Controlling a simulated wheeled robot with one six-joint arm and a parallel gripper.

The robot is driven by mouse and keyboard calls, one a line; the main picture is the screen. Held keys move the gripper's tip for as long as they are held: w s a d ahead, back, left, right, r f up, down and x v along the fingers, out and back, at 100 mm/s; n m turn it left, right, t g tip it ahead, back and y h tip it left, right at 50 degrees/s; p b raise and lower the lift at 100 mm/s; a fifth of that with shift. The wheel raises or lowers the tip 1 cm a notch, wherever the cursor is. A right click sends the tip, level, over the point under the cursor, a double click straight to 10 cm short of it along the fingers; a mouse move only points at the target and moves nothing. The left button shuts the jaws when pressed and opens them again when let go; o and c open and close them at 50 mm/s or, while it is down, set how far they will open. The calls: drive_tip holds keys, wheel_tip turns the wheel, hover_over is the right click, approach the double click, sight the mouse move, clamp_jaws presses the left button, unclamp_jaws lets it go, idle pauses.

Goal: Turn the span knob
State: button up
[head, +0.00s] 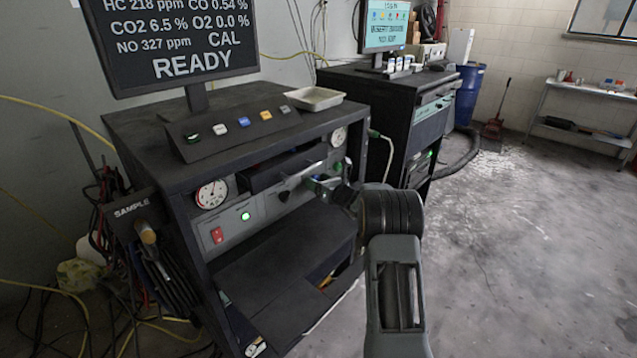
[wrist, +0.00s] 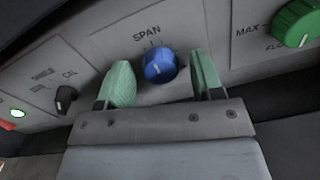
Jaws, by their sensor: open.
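The span knob (wrist: 160,66) is a round blue knob with a white pointer line, under the word SPAN on a grey panel in the wrist view. My gripper (wrist: 162,78) is open, with one green finger on each side of the blue knob. Both fingers look apart from the knob; how far the tips are from the panel is hard to tell. In the head view my gripper (head: 316,184) is at the cabinet's front panel (head: 262,208), and the span knob is hidden behind it.
A green knob (wrist: 296,24) marked MAX sits right of the span knob, and a small black knob (wrist: 65,98) sits left. The cabinet also has a red switch (head: 217,235), a lit green button (head: 245,216) and a gauge (head: 211,194). A drawer or shelf edge overhangs the panel.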

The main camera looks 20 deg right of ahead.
drive_tip(key=shift+c, duration=0.2)
drive_tip(key=c, duration=0.9)
drive_tip(key=shift+f, duration=0.1)
drive_tip(key=shift+b, duration=0.6)
